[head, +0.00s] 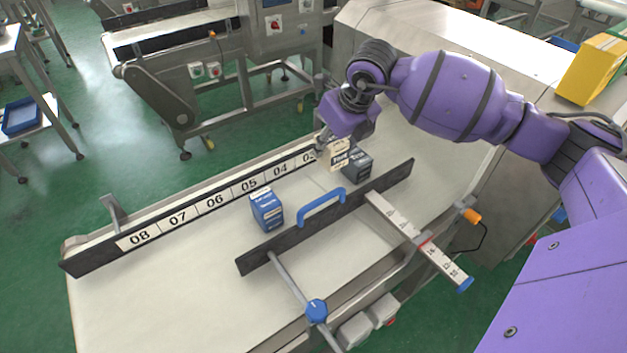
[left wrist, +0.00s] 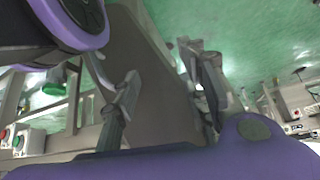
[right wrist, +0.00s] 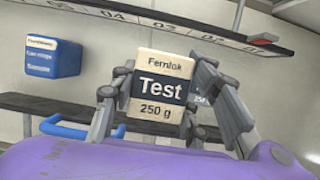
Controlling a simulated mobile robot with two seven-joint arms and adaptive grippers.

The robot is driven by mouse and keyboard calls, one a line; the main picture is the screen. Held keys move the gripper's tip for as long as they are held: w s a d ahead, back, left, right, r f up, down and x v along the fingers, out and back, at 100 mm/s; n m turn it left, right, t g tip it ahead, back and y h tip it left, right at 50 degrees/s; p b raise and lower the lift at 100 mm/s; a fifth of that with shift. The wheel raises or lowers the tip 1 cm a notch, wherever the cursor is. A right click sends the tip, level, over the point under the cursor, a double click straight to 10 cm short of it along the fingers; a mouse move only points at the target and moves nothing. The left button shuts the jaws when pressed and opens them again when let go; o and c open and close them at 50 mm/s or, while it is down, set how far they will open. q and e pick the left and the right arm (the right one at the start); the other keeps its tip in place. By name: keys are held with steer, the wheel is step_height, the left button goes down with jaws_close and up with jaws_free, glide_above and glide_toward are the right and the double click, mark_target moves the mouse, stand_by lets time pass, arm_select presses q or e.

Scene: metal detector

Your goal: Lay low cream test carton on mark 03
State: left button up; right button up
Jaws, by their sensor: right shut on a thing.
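The cream test carton (head: 338,157), with a dark band and the word Test, is between the fingers of my right gripper (head: 325,148). The right wrist view shows this carton (right wrist: 158,88) upright, with a finger of the right gripper (right wrist: 160,100) against each side. It is near the dark numbered rail (head: 215,203), in front of mark 03 (head: 308,157), which is partly covered by the gripper. I cannot tell whether its base touches the belt. My left gripper (left wrist: 165,95) shows only in its wrist view, fingers apart and empty.
A dark carton (head: 357,165) stands just right of the cream one. A blue carton (head: 266,210) stands further left on the belt (head: 150,290). A dark guide bar (head: 255,260) with a blue handle (head: 322,206) runs along the near side. The belt's left part is clear.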

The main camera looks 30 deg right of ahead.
mark_target(340, 157)
steer(key=shift+w+f, duration=0.1)
steer(key=shift+f, duration=0.2)
steer(key=f, duration=0.3)
steer(key=shift+s+f, duration=0.25)
steer(key=shift+f, duration=0.1)
step_height(340, 157, down, 6)
steer(key=shift+w+r, duration=0.1)
steer(key=shift+r, duration=0.05)
arm_select(q)
steer(key=shift+s+d+f, duration=0.1)
steer(key=shift+s+f, duration=0.2)
steer(key=shift+s, duration=0.15)
arm_select(e)
steer(key=o, duration=1.4)
steer(key=shift+c, duration=0.2)
arm_select(q)
steer(key=shift+r, duration=0.3)
arm_select(e)
steer(key=v, duration=1.2)
